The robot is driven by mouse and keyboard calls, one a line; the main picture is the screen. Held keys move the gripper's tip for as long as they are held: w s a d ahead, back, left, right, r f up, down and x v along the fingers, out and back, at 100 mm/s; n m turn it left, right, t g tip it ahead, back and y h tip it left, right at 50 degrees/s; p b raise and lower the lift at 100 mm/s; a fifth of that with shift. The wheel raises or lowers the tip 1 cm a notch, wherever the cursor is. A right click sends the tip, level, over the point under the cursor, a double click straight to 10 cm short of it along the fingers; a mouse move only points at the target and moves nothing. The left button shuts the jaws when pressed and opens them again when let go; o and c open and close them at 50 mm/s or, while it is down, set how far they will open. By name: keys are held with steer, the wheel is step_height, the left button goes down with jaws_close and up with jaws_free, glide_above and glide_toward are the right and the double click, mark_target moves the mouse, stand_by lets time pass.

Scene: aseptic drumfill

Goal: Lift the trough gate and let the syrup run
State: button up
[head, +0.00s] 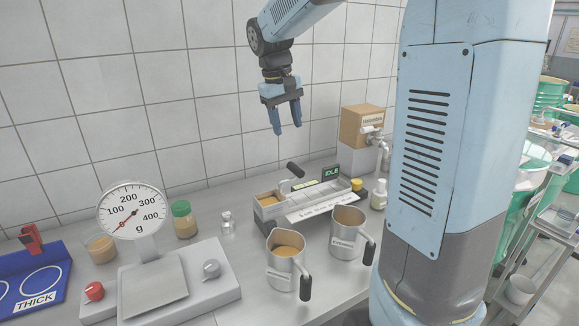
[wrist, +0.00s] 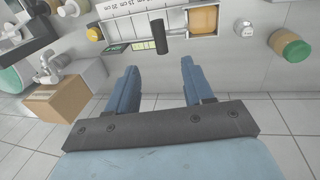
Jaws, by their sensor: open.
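The syrup trough (head: 270,213) stands on the counter against the tiled wall, with amber syrup (head: 268,197) in its left compartment. The gate's black handle (head: 295,169) sticks up at the trough's back edge, right of the syrup. In the wrist view the handle (wrist: 159,37) is centred ahead of the fingers, and the syrup (wrist: 203,19) lies to its right. The gate plate itself is hard to make out. My gripper (head: 287,129) is open and empty, above the trough and apart from the handle. Its two fingers (wrist: 158,66) also show in the wrist view.
A display (head: 331,171) reads IDLE behind the trough. Two metal jugs (head: 286,272) (head: 346,233) stand in front. A dial scale (head: 155,285), a green-lidded jar (head: 184,222) and a small bottle (head: 227,224) are left. A cardboard box (head: 362,127) is at right. Air around my gripper is clear.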

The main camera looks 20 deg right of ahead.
mark_target(295, 166)
steer(key=d+f, duration=0.1)
steer(key=f, duration=0.8)
steer(key=w+d+f, duration=0.1)
steer(key=f, duration=0.3)
steer(key=shift+d+f, duration=0.3)
steer(key=shift+f, duration=0.05)
jaws_close()
